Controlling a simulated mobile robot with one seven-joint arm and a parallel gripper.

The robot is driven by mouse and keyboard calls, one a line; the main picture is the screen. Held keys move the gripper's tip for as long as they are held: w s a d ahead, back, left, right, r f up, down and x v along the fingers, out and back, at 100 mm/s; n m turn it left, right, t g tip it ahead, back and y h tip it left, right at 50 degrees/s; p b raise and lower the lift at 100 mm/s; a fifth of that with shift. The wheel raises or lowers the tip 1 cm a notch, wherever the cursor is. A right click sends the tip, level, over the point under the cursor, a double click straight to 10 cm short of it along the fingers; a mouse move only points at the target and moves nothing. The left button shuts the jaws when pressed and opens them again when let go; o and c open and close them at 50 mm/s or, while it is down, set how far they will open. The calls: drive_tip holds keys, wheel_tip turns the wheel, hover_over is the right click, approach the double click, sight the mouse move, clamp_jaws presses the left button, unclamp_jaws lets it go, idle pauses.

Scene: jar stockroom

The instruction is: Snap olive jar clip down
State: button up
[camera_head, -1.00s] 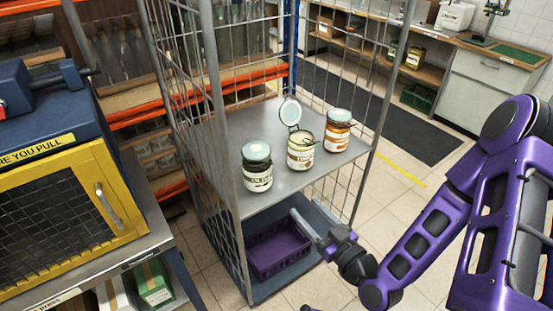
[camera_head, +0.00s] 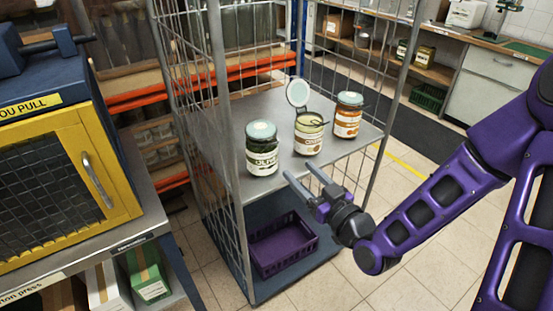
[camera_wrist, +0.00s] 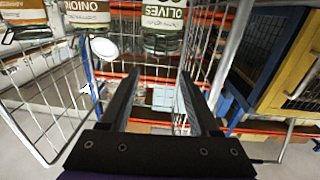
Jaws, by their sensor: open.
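The olive jar (camera_head: 262,160) stands upright on the cage trolley's upper shelf (camera_head: 285,185), leftmost of three jars. Its pale green lid (camera_head: 261,130) sits over the mouth. I cannot make out the clip's position.
The onion jar (camera_head: 309,138) stands beside it with its lid raised. An orange-labelled jar (camera_head: 347,117) stands farther right. Wire mesh sides and posts (camera_head: 229,150) bound the shelf. A purple crate (camera_head: 283,248) sits below. A yellow-framed press (camera_head: 88,165) stands left.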

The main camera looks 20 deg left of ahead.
drive_tip(key=x, duration=1.1)
drive_tip(key=shift+w+a, duration=0.15)
drive_tip(key=shift+a, duration=0.15)
clamp_jaws()
